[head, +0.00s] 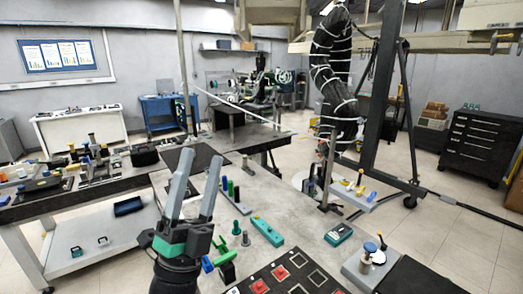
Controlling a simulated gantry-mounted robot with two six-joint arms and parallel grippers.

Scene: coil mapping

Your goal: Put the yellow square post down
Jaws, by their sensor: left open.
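My left gripper (198,156) is open, with its two grey fingers pointing up and apart over the front of the bench. I see nothing between the fingers. A small yellow piece (360,178) stands upright on a light grey board on the right side; it may be the yellow square post, but it is too small to tell its shape.
A black board with outlined squares (318,277) lies at the front, with red pieces (260,286) on it.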

